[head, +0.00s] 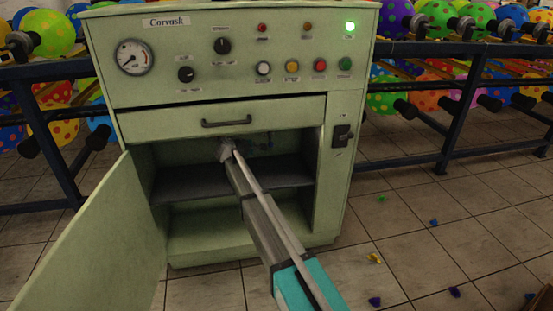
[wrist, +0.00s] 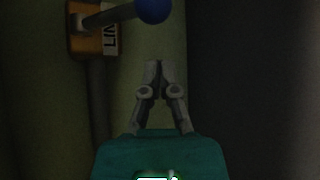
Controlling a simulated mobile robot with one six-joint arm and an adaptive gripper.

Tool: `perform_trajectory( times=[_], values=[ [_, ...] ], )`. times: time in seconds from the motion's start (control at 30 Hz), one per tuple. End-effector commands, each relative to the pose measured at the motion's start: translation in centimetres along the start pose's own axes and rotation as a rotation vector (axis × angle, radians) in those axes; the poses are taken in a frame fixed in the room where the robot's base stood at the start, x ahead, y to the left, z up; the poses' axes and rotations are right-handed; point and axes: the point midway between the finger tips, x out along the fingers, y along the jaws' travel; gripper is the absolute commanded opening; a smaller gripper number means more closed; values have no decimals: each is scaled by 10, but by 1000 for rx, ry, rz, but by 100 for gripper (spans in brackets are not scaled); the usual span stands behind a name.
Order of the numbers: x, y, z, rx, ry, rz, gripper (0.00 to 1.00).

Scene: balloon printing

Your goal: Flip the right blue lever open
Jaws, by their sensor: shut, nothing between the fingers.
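A blue-knobbed lever (wrist: 152,10) shows at the top of the wrist view. Its grey arm runs left from the knob to an orange box (wrist: 84,40) with a partly visible label. I cannot tell from this view whether it is the right one of the levers. My gripper (wrist: 152,66) is shut and empty, below the knob in the picture and apart from it. In the head view my gripper (head: 226,149) reaches into the open cabinet, under the drawer. Small dark bluish shapes at the cabinet's back are too dim to make out.
The green machine (head: 220,85) has its door (head: 95,245) swung open to the left. A dark shelf (head: 185,180) crosses the cabinet below my gripper. The closed drawer (head: 270,112) is just above. A grey pipe (wrist: 97,100) runs down from the orange box.

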Motion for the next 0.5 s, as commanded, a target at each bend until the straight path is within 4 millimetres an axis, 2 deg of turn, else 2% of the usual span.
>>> perform_trajectory(
  times=[0.03, 0.3, 0.47, 0.5],
  values=[
    [-10, 2, 2, 0, 1, 0, 0],
    [-44, 1, 2, 0, 1, 0, 0],
    [-62, 1, 2, 0, 1, 1, 0],
    [-55, -2, 8, -1, 7, 8, 0]
  ],
)
